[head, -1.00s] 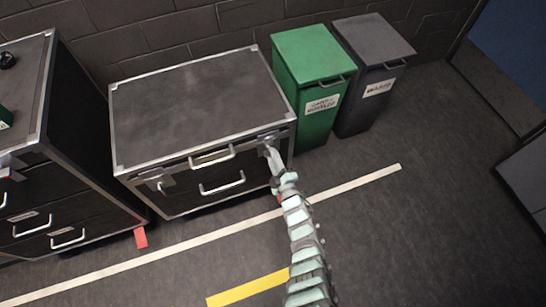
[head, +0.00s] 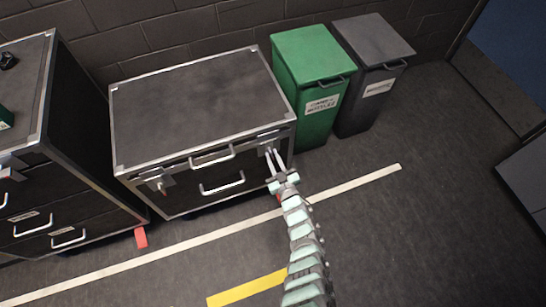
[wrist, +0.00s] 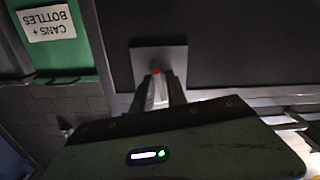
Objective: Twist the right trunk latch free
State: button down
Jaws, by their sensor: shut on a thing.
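The black trunk (head: 190,95) with metal edges stands against the wall in the head view. Its right latch (head: 267,141) is on the front face near the right corner. My gripper (head: 271,153) is at this latch, with its two fingers pointing at the trunk front. In the wrist view the latch's grey square plate (wrist: 174,58) shows, with a small red-tipped handle (wrist: 155,71) between the fingers of my gripper (wrist: 158,88). The fingers are shut on the handle and hide part of it. The trunk's left latch (head: 160,185) hangs at the front left.
A green bin (head: 311,65) and a grey bin (head: 374,55) stand close to the trunk's right. A drawer cabinet (head: 75,150) stands to its left. Trunk handles (head: 222,184) lie left of my gripper. The floor (head: 420,230) at the right is clear.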

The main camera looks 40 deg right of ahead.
jog(key=shift+m, duration=1)
jog(key=c, duration=1.6)
grip_release()
jog(key=shift+o, duration=0.2)
jog(key=shift+s+a+r+p, duration=0.2)
jog(key=shift+s+p, duration=0.15)
jog(key=shift+s, duration=0.15)
jog(key=p+v, duration=0.3)
jog(key=v, duration=0.6)
jog(key=shift+s+a+f, duration=0.15)
jog(key=shift+s+f, duration=0.05)
jog(key=shift+s, duration=0.15)
